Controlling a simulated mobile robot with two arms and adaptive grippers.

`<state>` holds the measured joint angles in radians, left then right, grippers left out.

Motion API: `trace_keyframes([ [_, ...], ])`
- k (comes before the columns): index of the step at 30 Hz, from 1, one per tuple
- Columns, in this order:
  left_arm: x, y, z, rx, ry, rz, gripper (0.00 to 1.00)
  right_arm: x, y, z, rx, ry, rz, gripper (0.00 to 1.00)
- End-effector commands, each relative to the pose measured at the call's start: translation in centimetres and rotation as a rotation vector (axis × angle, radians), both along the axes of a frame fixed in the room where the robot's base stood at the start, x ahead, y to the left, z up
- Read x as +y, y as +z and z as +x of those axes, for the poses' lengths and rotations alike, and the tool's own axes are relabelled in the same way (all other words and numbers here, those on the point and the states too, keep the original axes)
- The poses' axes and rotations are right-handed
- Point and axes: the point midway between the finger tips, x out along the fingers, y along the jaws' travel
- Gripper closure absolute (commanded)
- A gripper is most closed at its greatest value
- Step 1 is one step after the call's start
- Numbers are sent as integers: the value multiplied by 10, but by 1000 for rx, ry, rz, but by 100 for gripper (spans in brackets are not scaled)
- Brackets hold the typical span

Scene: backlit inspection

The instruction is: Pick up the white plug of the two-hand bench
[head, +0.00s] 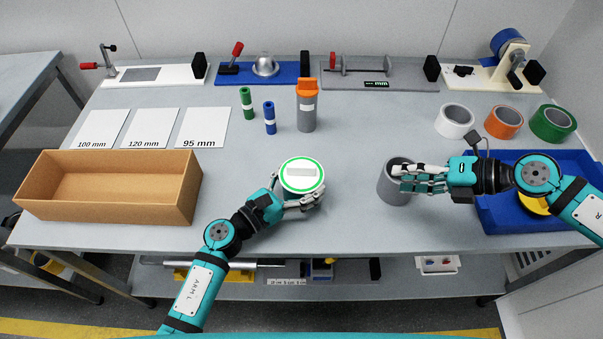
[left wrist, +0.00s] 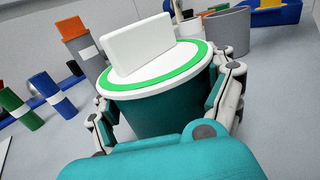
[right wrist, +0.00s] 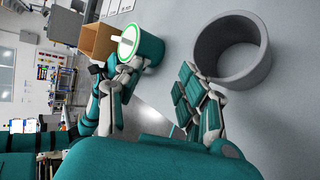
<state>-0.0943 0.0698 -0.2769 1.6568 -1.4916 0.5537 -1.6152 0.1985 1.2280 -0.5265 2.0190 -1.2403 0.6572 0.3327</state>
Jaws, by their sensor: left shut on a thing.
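The white plug (head: 302,172) has a round white top with a green ring and a raised white bar handle. In the left wrist view the plug (left wrist: 150,62) sits upright, its side looking teal. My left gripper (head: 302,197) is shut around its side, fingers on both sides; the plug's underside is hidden. In the right wrist view the plug (right wrist: 128,42) shows its top and teal side. My right gripper (head: 400,179) is open and empty, its fingers in front of a grey hollow ring (head: 386,180). I cannot tell whether they touch it.
An open cardboard box (head: 110,208) stands at the left, a blue tray (head: 500,214) under my right arm. An orange-capped grey cylinder (head: 307,112), green (head: 247,103) and blue (head: 269,117) pins stand behind. Tape rolls (head: 503,122) are at the back right. The front middle is clear.

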Motion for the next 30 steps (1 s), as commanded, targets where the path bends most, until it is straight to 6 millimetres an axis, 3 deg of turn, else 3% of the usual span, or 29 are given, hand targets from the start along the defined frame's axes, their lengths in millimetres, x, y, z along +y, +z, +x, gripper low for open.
trace_keyframes([
  [3, 1, -6, -1, 7, 1, 8, 55, 20, 40, 30, -97, -11, 45, 62],
  [10, 1, -6, -1, 8, 1, 9, 55, 51, 118, 72, -242, -54, 169, 62],
  [15, 1, -6, -1, 8, 1, 9, 55, 75, 171, 91, -268, -100, 423, 62],
  [20, 1, -6, -1, 8, 1, 9, 55, 85, 218, 113, -259, -180, 673, 62],
  [24, 1, -6, -1, 7, 1, 10, 55, 87, 259, 145, -201, -315, 925, 62],
  [27, 1, -6, -1, 7, 1, 10, 55, 86, 276, 176, -109, -459, 1084, 62],
  [30, 1, -6, -1, 7, 1, 10, 55, 89, 275, 207, 20, -620, 1182, 62],
])
